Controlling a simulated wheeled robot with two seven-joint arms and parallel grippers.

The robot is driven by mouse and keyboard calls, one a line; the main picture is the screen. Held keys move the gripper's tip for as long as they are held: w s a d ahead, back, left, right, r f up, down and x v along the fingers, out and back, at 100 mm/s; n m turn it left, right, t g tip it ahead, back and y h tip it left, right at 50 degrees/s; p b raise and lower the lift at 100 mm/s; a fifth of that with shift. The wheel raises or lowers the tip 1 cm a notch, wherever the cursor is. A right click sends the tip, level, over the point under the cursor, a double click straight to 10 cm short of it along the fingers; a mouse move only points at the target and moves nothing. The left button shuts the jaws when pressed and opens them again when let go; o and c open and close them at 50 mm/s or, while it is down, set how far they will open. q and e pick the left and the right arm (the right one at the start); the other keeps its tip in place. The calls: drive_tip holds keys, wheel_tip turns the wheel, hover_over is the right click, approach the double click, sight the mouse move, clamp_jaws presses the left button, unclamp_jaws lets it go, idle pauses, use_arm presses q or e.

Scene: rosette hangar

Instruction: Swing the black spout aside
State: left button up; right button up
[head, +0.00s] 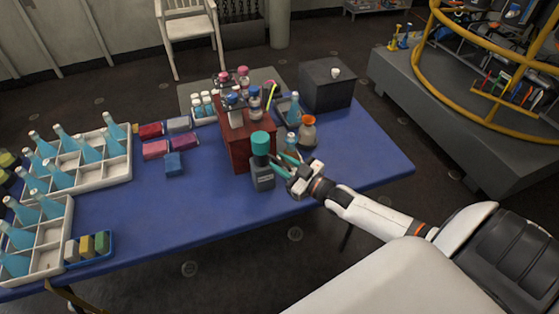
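A dark grey canister with a teal top (262,162) stands upright near the front edge of the blue table, in front of a red-brown box. I cannot clearly make out a black spout; any dark part beside the canister is too small to tell. My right gripper (281,164) comes in from the right. Its two slim teal fingers point left at the canister's right side and are apart. I see nothing held between them, and I cannot tell whether a fingertip touches the canister. My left gripper is not in view.
The red-brown box (237,148) carries several capped bottles. A small bottle (292,142) and a brown-grey jar (308,131) stand behind my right gripper. A dark box (326,85) is at the back right. White crates (118,174) of blue bottles fill the left. The table's front middle (190,215) is clear.

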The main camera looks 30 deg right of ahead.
drive_tip(key=shift+w+a, duration=0.2)
drive_tip(key=shift+w, duration=0.35)
clamp_jaws()
